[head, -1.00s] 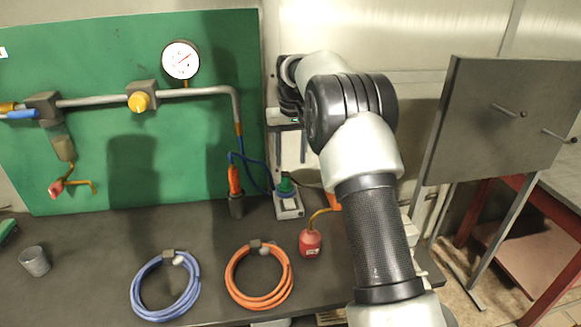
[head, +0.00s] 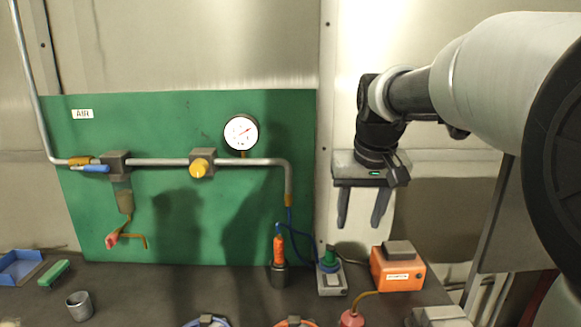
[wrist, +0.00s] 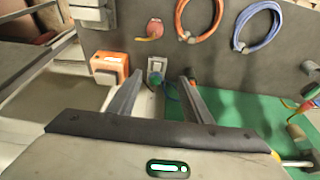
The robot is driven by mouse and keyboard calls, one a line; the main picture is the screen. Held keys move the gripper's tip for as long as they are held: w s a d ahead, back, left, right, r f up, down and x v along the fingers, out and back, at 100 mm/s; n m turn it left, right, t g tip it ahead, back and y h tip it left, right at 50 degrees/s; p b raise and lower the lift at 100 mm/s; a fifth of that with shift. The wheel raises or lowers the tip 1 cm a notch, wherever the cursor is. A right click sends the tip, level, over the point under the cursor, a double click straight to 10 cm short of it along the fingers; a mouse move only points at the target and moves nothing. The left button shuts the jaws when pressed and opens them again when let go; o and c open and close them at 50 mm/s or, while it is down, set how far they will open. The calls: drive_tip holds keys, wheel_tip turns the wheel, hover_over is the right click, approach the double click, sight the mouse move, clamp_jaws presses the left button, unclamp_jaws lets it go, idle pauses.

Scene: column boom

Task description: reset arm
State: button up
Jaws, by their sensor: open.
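My gripper (head: 361,208) hangs from my arm at the right of the head view, fingers pointing down. Its two fingers are apart with nothing between them. It is in front of the wall, above the bench and just right of the green panel. In the wrist view my gripper (wrist: 157,88) is also open and empty, with the bench beyond its fingertips. My arm reaches in from the upper right of the head view.
The green panel (head: 150,225) carries a pipe, a gauge (head: 241,132) and a yellow knob (head: 199,168). An orange box (head: 397,270), a grey unit with a green top (head: 331,280) and a red can (head: 351,319) stand on the bench below. A metal cup (head: 79,305) stands left.

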drive_tip(key=s+f+t, duration=0.1)
drive_tip(key=s+f, duration=0.1)
drive_tip(key=s, duration=0.9)
drive_tip(key=s+f+t+p, duration=0.1)
drive_tip(key=s, duration=1)
drive_tip(key=shift+f, duration=0.35)
